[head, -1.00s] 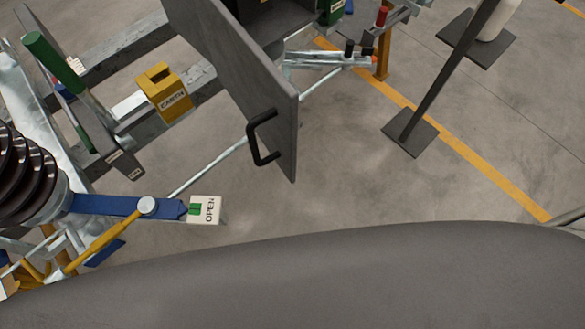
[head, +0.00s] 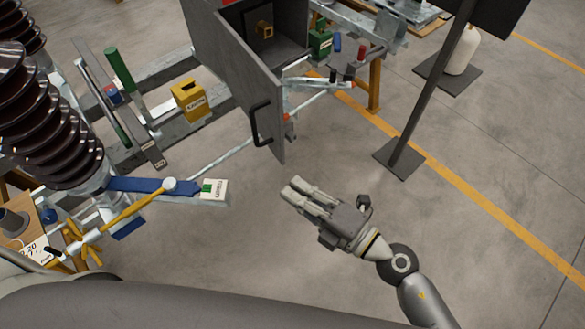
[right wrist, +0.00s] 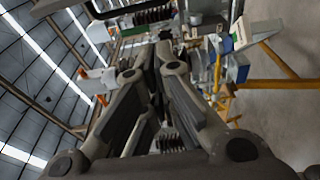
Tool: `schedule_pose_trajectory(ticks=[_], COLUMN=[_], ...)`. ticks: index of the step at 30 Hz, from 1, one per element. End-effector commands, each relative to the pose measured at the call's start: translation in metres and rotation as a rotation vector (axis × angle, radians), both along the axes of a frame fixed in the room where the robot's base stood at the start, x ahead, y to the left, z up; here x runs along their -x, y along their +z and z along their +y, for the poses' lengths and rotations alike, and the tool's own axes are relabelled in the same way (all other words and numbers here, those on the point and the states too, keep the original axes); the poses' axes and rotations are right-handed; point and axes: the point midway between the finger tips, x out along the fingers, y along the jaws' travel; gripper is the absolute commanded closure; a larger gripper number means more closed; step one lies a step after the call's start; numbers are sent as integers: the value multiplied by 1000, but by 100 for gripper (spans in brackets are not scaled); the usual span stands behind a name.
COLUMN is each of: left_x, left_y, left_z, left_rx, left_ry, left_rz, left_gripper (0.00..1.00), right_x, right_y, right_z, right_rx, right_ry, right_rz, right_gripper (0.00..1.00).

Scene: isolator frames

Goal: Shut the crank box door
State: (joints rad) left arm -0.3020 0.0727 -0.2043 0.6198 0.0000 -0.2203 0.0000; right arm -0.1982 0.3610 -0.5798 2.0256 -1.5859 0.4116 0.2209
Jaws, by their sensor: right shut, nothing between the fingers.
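The crank box (head: 292,22) stands at the top of the head view, with its front open and a small orange-brown part inside. Its grey door (head: 245,75) is swung out toward me, standing well away from the opening. A black bar handle (head: 256,124) sits on the door near its lower free edge. My right gripper (head: 292,189) is below and right of the handle in the picture, shut and empty, apart from the door. Its closed fingers (right wrist: 155,60) also fill the middle of the right wrist view. My left gripper is not in view.
A blue lever with an OPEN tag (head: 214,190) and brown ribbed insulators (head: 50,120) are at left. A yellow block (head: 190,100) sits on the frame left of the door. A dark post on a base plate (head: 399,158) stands at right. The floor between is clear.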

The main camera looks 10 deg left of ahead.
Motion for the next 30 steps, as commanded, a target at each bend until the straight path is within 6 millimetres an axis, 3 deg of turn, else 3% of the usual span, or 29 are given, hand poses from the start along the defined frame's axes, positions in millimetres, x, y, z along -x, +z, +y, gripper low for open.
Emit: schedule_pose_trajectory(ticks=[5,19,22,30], left_x=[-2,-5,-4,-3], left_y=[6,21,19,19], left_z=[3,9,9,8], left_rx=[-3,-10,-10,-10], left_ry=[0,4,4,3], left_rz=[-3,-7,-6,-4], left_gripper=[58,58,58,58], right_x=[-7,-50,-61,-74], right_y=[4,4,1,1], right_z=[14,91,73,58], right_rx=[0,0,4,4], right_ry=[3,1,-1,2], right_rz=[-8,-6,-7,-5], right_gripper=[100,100,100,100])
